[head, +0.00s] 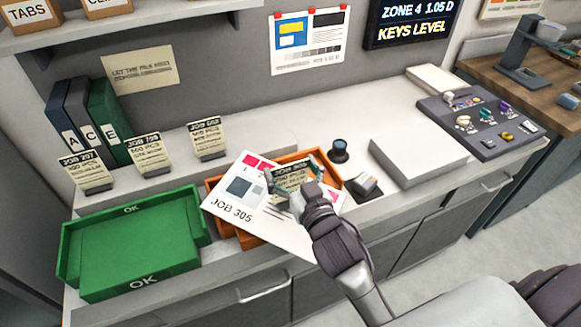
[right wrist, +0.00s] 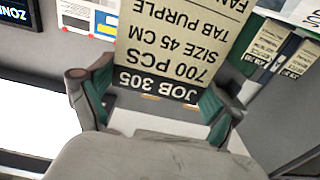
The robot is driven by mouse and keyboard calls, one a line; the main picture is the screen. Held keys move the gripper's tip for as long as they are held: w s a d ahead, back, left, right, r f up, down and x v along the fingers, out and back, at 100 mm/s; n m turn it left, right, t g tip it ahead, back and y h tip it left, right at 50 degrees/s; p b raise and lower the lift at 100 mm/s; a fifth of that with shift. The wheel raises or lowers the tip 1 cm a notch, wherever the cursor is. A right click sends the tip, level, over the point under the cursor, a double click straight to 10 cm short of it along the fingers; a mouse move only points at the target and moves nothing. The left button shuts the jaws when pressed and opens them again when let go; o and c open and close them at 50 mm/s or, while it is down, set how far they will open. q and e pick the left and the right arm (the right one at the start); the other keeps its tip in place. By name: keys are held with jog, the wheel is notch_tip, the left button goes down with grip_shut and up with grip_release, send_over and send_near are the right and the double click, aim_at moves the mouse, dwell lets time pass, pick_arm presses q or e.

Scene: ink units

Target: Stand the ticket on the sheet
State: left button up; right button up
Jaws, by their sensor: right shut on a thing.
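My right gripper (head: 292,178) is shut on a cream ticket (head: 292,168) with a black header. The white sheet (head: 238,208), printed JOB 305 with pink and dark patches, lies across the orange tray (head: 212,188). The gripper and ticket are over the sheet's right part, partly hiding it. I cannot tell whether the ticket touches the sheet. My left gripper is not in view.
A green OK tray (head: 140,245) stands to the left. Several other tickets, including JOB 297 (head: 87,172), stand behind it. A dark round stamp-like item (head: 339,151) and a small block (head: 364,187) sit right of the orange tray, beside a white paper stack (head: 418,150).

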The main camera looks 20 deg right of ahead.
jog(key=shift+f, duration=0.1)
jog(key=shift+f, duration=0.3)
jog(key=o, duration=1.2)
jog(key=shift+r, duration=0.1)
jog(key=shift+r, duration=0.4)
jog(key=shift+s+d+b, duration=0.15)
jog(key=shift+s+b, duration=0.65)
jog(key=shift+s, duration=2.2)
jog(key=shift+s+d+b, duration=0.1)
jog(key=shift+s+b, duration=0.65)
jog(key=shift+s, duration=2.25)
jog(key=shift+f, duration=0.15)
